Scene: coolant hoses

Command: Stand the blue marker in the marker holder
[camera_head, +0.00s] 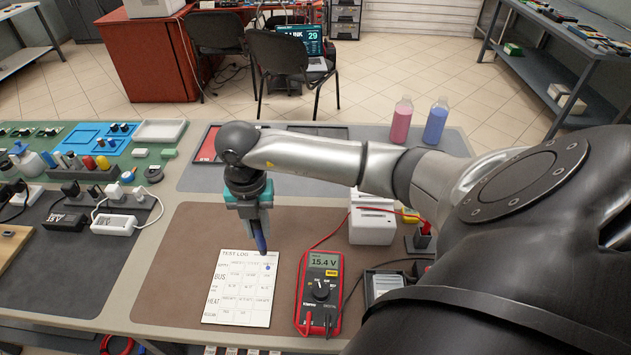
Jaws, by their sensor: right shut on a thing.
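My right gripper (254,215) is above the brown mat, pointing down, and is shut on the blue marker (261,240). The marker hangs steeply below the fingers with a slight tilt, its lower end over the upper right of the white test log sheet (238,303). I cannot tell whether it touches the paper. A small blue mark shows on the sheet near that end. A small dark block (418,245) with a red and dark item in it stands at the right, partly hidden by my arm; I cannot tell whether it is the marker holder. My left gripper is not in view.
A red multimeter (321,285) with leads lies right of the sheet. A white box-shaped device (371,226) stands behind it. Pink (401,122) and blue (436,123) bottles stand at the back. Left are a rack (84,172) and a white power strip (113,224). The mat's left part is clear.

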